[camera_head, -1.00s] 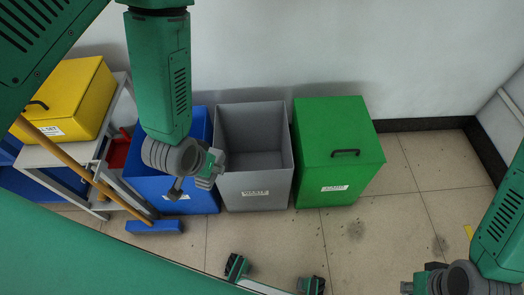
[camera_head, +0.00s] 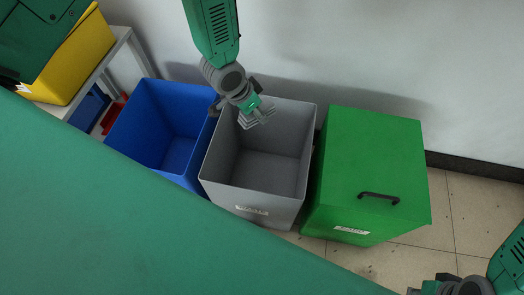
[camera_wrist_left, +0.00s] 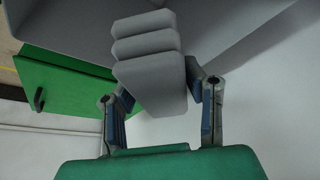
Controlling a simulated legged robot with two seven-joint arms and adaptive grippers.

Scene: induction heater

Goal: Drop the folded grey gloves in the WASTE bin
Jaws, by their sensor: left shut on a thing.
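My left gripper (camera_head: 246,103) is over the back left part of the open grey bin (camera_head: 210,172) in the head view. It is shut on the folded grey gloves (camera_head: 260,115), a small layered grey bundle. In the left wrist view the gloves (camera_wrist_left: 148,45) sit between the two fingers (camera_wrist_left: 163,105). The grey bin has a white label (camera_head: 252,210) on its front, too small to read surely. Its visible inside is empty. My right gripper (camera_head: 428,288) is partly in view at the bottom right, and its fingers are not clear.
An open blue bin (camera_head: 130,128) stands left of the grey bin. A closed green bin (camera_head: 365,165) with a dark handle stands close on its right. A yellow box (camera_head: 75,60) rests on a grey trolley at the far left. The wall is close behind the bins.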

